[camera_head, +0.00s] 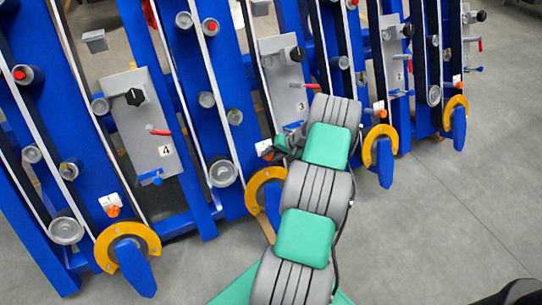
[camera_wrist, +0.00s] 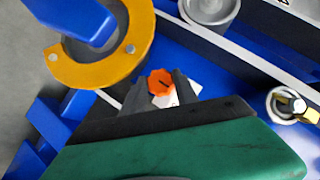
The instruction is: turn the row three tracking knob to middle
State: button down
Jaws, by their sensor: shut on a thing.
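In the head view my gripper (camera_head: 274,151) is low on the unit beside the grey panel marked 3 (camera_head: 287,78), by a white label (camera_head: 263,146).
A yellow ring guard (camera_wrist: 100,72) with a blue arm (camera_wrist: 75,20) is close left of my fingers. Similar orange knobs show at the left unit (camera_head: 113,211) and to the right (camera_head: 380,113). Blue frames (camera_head: 190,130) fill the left; grey floor (camera_head: 440,220) is clear at right.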

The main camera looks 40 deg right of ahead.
jog(key=c, duration=0.9)
grip_release()
jog(key=shift+c, duration=0.2)
jog(key=p+v, duration=0.1)
jog(key=v, duration=0.6)
jog(key=shift+s+r+p, duration=0.25)
jog(key=shift+r+p, duration=0.05)
jog(key=shift+p, duration=0.1)
jog(key=shift+d, duration=0.1)
